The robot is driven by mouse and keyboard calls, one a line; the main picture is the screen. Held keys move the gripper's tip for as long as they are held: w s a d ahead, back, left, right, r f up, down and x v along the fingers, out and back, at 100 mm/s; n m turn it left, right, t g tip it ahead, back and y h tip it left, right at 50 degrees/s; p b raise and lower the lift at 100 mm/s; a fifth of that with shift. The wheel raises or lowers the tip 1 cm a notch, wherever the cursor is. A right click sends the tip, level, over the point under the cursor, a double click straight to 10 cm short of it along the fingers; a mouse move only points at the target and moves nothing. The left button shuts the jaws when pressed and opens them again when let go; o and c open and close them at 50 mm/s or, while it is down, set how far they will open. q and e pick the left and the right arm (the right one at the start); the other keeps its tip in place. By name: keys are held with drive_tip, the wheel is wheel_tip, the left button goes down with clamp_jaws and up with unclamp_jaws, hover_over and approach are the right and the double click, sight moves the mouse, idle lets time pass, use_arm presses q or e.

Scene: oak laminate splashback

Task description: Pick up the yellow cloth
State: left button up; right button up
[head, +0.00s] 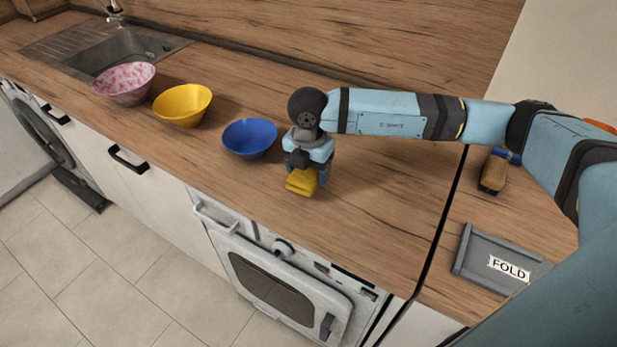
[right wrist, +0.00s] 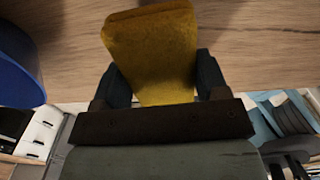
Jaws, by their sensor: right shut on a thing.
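The yellow cloth (head: 301,182) is a small folded piece at the counter's middle, under my right gripper (head: 309,172). In the right wrist view the yellow cloth (right wrist: 152,50) sits between the two dark fingers of the right gripper (right wrist: 158,82), which is shut on it. Part of the cloth is hidden by the gripper. I cannot tell whether the cloth touches the counter or is just above it. My left gripper is not in view.
A blue bowl (head: 249,138) stands just left of the right gripper, with a yellow bowl (head: 182,105) and a pink patterned bowl (head: 125,84) farther left near the sink (head: 122,50). At right are a grey tray marked FOLD (head: 474,262) and a brush (head: 494,173).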

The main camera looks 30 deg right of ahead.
wheel_tip(320, 180, up, 17)
drive_tip(key=shift+f, duration=0.2)
drive_tip(key=o, duration=0.4)
drive_tip(key=shift+c, duration=1.5)
